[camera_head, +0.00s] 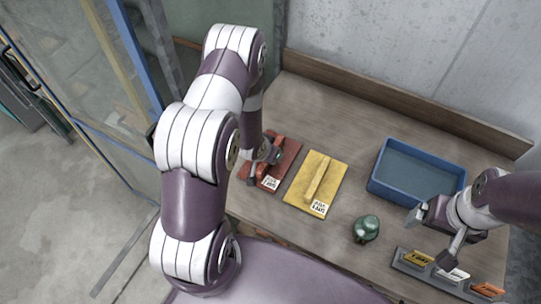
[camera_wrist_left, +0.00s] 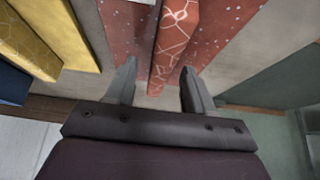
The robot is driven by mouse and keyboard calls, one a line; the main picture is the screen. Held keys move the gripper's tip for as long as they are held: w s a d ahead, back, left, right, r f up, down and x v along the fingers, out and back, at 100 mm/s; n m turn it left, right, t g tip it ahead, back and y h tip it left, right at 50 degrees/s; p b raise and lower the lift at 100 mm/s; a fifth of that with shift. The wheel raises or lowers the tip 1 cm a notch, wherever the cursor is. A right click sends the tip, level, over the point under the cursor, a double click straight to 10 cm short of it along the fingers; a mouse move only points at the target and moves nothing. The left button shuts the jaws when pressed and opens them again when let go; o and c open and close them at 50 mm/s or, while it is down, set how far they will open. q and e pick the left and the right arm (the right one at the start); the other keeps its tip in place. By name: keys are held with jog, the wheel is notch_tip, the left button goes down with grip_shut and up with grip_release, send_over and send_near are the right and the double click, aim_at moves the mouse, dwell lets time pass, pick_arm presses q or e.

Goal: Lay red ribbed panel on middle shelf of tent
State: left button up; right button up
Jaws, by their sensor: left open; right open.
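The red ribbed panel (camera_head: 287,156) lies flat on the wooden table, with a white label at its near edge. My left gripper (camera_head: 265,160) is low over it, partly hidden by my own arm. In the left wrist view the open fingers (camera_wrist_left: 160,88) stand on either side of the panel's raised rib (camera_wrist_left: 173,40), with gaps showing beside it. My right gripper (camera_head: 432,232) is open and empty, above the table's right side. A clear-walled frame with blue and yellow posts (camera_head: 112,45), apparently the tent, stands at the left; its middle shelf cannot be made out.
A yellow ribbed panel (camera_head: 302,192) lies just right of the red one. A blue bin (camera_head: 378,184) stands behind my right gripper. A dark green object (camera_head: 366,229) and a grey card holder (camera_head: 420,272) are near the front. A wooden ledge (camera_head: 400,103) and concrete wall close off the back.

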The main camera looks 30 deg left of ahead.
pick_arm(q)
jog(key=shift+w+f, duration=0.25)
jog(key=shift+f, duration=0.2)
jog(key=shift+w+f, duration=0.2)
jog(key=shift+f, duration=0.05)
grip_shut()
jog(key=shift+r, duration=0.1)
jog(key=shift+r, duration=0.1)
